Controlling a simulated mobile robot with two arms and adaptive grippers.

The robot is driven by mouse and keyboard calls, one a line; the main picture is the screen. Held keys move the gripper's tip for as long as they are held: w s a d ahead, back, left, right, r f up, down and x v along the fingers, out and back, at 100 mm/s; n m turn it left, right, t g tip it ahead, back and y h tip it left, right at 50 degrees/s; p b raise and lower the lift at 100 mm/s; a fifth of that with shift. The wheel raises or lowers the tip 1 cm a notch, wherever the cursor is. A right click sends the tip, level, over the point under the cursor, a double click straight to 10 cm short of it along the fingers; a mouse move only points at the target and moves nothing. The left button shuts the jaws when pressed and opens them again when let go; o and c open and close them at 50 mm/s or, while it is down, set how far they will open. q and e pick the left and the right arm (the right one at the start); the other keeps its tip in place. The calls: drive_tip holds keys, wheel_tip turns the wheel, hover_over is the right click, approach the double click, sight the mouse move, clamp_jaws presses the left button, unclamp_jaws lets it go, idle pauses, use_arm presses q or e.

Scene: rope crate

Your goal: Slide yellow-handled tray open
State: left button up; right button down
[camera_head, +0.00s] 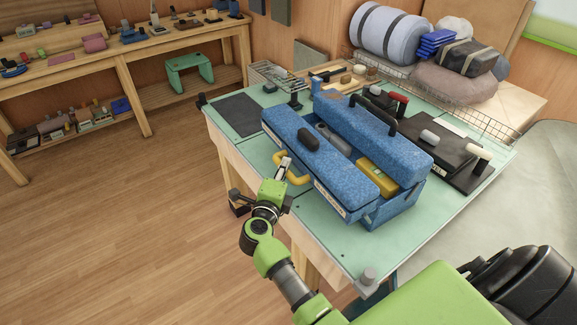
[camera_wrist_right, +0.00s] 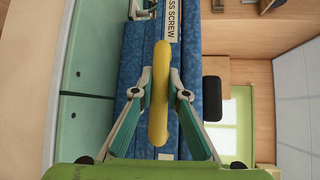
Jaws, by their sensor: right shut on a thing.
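The blue speckled toolbox (camera_head: 408,142) stands on the green-topped workbench, with a black carry handle along its top. Its near-side blue tray (camera_head: 345,172) has a black knob (camera_head: 308,139) on top and a yellow handle (camera_head: 300,180) on its front side. A gap between this tray and the body shows a grey cylinder and a yellow item inside. My right gripper (camera_head: 286,167) is at the yellow handle. In the right wrist view, the handle (camera_wrist_right: 160,95) lies between the fingers of the gripper (camera_wrist_right: 160,94), which is shut on it. My left gripper is out of view.
The workbench top (camera_head: 350,258) is bare in front of the toolbox. A dark mat (camera_head: 236,114) lies to its left. A black case (camera_head: 448,150) with pale-handled items sits behind right. Wire baskets and rolled bedding are at the back. Open wooden floor (camera_head: 130,230) lies left.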

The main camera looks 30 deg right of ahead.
drive_tip(key=shift+d, duration=0.1)
drive_tip(key=c, duration=2)
unclamp_jaws()
drive_tip(key=shift+d, duration=0.1)
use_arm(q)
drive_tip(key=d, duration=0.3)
use_arm(e)
drive_tip(key=shift+o, duration=0.2)
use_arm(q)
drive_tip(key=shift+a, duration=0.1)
